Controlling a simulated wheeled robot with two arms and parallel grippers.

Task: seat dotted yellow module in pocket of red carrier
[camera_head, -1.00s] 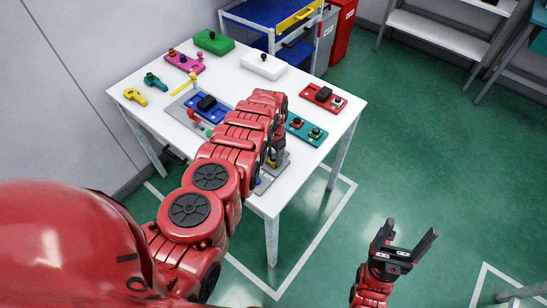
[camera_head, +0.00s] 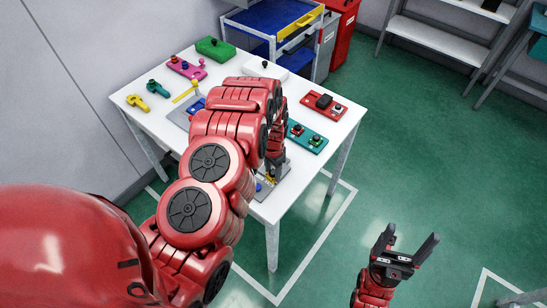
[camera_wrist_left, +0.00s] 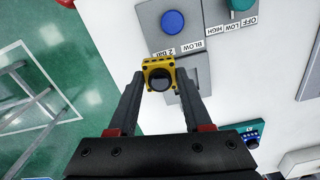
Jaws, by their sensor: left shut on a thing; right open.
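The yellow module (camera_wrist_left: 148,67) has small dark dots and a round dark knob. My left gripper (camera_wrist_left: 160,80) is shut on it, one finger on each side. In the head view the left gripper (camera_head: 275,168) is over the table's near right part, and the module is mostly hidden. Whether the module touches the grey panel below it I cannot tell. The red carrier (camera_head: 311,101) lies at the table's right side, beyond the left gripper, with a black block and a dark knob on it. My right gripper (camera_head: 411,240) is open and empty over the floor, right of the table.
A teal carrier (camera_head: 316,147) with knobs lies between the left gripper and the red carrier. A grey panel (camera_wrist_left: 151,24) with a blue button and labels is under the gripper. Pink (camera_head: 186,68), green (camera_head: 216,50) and white (camera_head: 278,72) items stand at the back.

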